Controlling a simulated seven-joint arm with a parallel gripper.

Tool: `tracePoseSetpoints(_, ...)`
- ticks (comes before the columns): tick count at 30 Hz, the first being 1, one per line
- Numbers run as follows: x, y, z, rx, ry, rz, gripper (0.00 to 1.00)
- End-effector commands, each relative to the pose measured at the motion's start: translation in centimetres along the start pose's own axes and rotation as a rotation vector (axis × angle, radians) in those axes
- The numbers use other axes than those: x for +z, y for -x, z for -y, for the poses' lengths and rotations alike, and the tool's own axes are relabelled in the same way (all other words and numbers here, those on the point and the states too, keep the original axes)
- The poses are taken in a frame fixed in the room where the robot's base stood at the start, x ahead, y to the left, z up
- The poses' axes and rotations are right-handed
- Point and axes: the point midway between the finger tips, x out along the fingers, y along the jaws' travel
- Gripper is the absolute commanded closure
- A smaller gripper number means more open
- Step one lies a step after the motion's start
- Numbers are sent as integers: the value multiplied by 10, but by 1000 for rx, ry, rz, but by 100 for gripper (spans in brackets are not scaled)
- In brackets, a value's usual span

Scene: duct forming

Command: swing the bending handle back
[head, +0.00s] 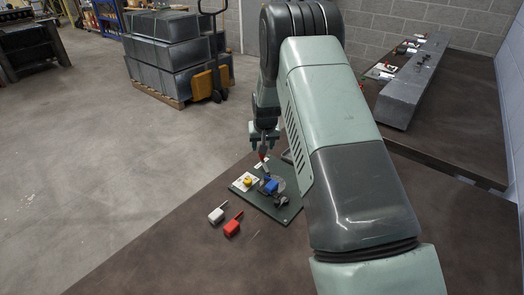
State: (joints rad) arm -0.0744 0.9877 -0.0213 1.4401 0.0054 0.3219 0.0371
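A dark green board (272,203) lies on the brown table and carries a small fixture. On it are a blue block (271,186), a yellow knob (248,181) on a white plate, and a black part (281,200). A thin part with a red section (262,157) rises at the board's far side, directly below my gripper (264,146); I cannot tell for sure whether it is the bending handle. My gripper points down over that far side. Its fingers are too small to tell whether they hold the part. My arm hides the area right of the board.
A white-grey block (216,215) and a red block (232,228), each with a thin stem, lie left of the board. A long grey beam (412,95) with small items stands on the dark bench at right. Stacked grey ducts (163,50) on a pallet stand behind. The front table is clear.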

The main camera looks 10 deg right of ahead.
Motion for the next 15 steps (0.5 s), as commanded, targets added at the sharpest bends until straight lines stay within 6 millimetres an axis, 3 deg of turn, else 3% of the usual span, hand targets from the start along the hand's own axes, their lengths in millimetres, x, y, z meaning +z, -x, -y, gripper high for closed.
tracePoseSetpoints(6, 0, -36, 0, 0, 0, 0, 51)
tracePoseSetpoints(15, 0, -50, 0, 0, 0, -1, 51)
